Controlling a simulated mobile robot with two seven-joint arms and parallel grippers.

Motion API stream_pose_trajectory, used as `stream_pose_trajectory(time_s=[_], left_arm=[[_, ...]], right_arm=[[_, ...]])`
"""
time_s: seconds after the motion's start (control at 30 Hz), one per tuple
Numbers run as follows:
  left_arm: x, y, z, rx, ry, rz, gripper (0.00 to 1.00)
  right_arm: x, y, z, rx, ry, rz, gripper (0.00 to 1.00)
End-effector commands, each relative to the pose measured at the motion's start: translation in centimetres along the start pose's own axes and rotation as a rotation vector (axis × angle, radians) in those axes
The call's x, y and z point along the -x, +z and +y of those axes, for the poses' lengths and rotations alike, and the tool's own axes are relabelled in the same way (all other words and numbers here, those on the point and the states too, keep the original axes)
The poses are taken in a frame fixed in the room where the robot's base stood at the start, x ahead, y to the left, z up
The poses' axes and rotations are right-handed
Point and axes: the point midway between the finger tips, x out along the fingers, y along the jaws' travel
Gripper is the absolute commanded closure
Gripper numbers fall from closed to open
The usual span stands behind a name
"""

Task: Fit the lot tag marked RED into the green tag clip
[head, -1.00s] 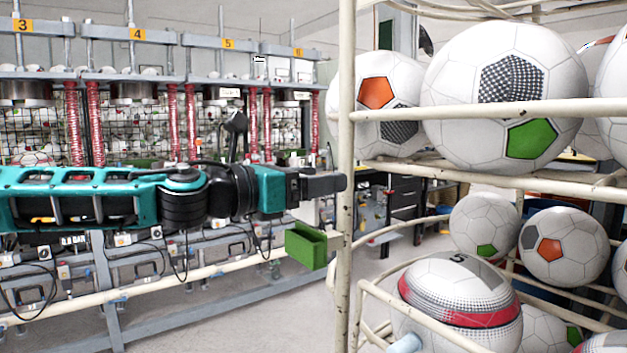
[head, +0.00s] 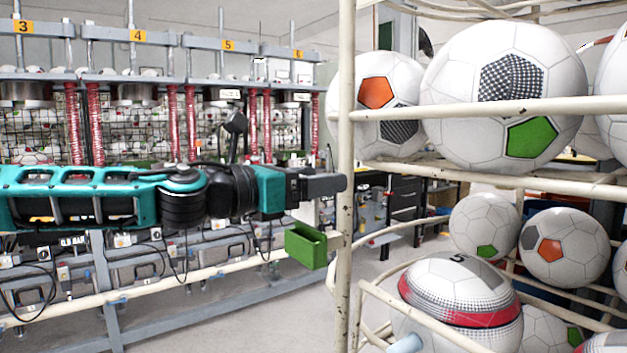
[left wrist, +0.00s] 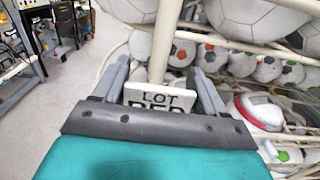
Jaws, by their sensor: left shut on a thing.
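The lot tag (left wrist: 160,97), a white plate with dark letters reading LOT and RED, is held between the two fingers of my left gripper (left wrist: 161,82) in the left wrist view. The lower part of its lettering is cut off by the gripper body. In the head view my left gripper (head: 326,184) is level, its tips beside the cream rack post; the tag is hidden there. The green tag clip (head: 306,246), a small open-topped green holder, is at the post, below the gripper and slightly left of its tips. My right gripper is not in view.
The cream rack post (head: 345,120) stands right at my left gripper's tips. Rack rails (head: 480,112) holding several soccer balls fill the right side. Presses with red-wrapped columns (head: 95,125) stand behind my left arm. Bare floor (head: 220,320) lies below.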

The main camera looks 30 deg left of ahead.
Motion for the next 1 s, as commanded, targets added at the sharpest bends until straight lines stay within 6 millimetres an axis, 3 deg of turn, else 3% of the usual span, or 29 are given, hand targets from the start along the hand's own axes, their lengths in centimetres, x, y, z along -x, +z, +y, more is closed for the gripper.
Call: stream_pose_trajectory(time_s=[1.0], left_arm=[[0.0, -2.7, 0.0, 0.0, 0.0, 0.0, 0.58]], right_arm=[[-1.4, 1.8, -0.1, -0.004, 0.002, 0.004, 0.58]])
